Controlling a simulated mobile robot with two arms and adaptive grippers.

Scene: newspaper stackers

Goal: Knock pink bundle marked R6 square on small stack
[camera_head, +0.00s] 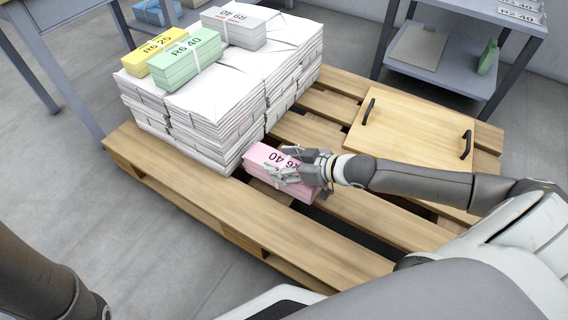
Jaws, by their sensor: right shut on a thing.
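The pink bundle (256,155) marked R6 40 lies low over the pallet, at the near right corner of the large white stack (215,95). It sits slightly askew, close beside the stack; I cannot tell whether they touch or whether other papers lie under it. My right gripper (288,165) comes in from the right and is shut on the pink bundle, with its fingers over the bundle's top and right part. They hide part of the label. Of my left arm only a dark link shows at the lower left; its gripper is out of view.
The wooden pallet (190,190) has gaps between its slats. On the white stack lie a yellow bundle (150,58), a green bundle (190,62) and a grey bundle (236,28). A wooden board with two black handles (408,125) lies at the pallet's right. A grey shelf (440,80) stands behind.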

